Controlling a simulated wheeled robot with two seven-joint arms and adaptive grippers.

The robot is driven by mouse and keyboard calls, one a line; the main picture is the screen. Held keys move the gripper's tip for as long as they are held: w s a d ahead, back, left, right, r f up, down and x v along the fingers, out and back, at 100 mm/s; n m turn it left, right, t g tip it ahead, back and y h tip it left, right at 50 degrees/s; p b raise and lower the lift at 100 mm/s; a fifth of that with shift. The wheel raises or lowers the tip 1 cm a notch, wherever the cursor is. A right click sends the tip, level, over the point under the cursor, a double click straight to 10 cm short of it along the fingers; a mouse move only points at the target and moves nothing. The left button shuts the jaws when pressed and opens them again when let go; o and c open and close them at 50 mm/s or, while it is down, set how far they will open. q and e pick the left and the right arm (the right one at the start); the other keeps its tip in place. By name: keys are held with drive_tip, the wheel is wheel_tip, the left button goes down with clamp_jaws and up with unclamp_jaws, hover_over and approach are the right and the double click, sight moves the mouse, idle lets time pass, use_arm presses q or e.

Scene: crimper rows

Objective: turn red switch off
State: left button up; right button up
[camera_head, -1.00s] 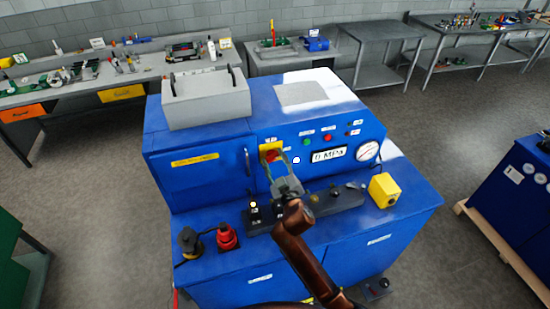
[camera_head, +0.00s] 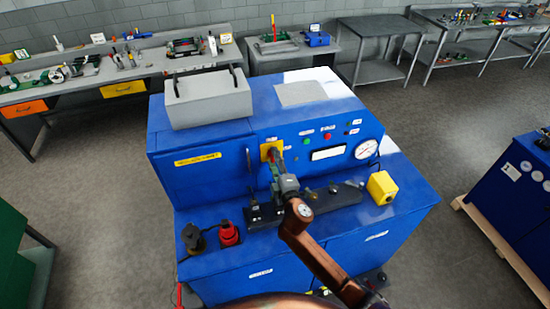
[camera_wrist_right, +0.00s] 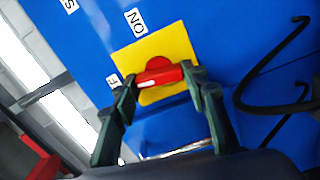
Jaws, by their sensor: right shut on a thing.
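The red switch (camera_wrist_right: 161,74) is a round knob with a bar handle on a yellow plate (camera_wrist_right: 177,42), in the wrist view. The plate also shows on the blue machine's sloped front in the head view (camera_head: 265,152), where my gripper mostly hides the knob. My right gripper (camera_wrist_right: 165,80) is shut on the switch's bar, one finger at each end. In the head view it reaches the plate from below (camera_head: 273,160). An "ON" label (camera_wrist_right: 137,20) sits beside the plate; another label is partly hidden by a finger. My left gripper is out of view.
A blank display (camera_head: 327,154), small buttons and a gauge (camera_head: 366,149) lie right of the switch. A yellow box (camera_head: 382,187), a red knob-like device (camera_head: 228,233) and a black fixture stand on the machine's ledge. A black cable (camera_wrist_right: 270,65) hangs near the gripper.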

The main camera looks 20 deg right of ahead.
drive_tip(key=shift+n, duration=1)
drive_tip(key=shift+p, duration=0.3)
drive_tip(key=o, duration=1.2)
drive_tip(key=shift+c, duration=0.2)
drive_tip(key=shift+s+f, duration=0.1)
drive_tip(key=s, duration=1.1)
drive_tip(key=shift+s+d, duration=0.2)
drive_tip(key=shift+s, duration=0.2)
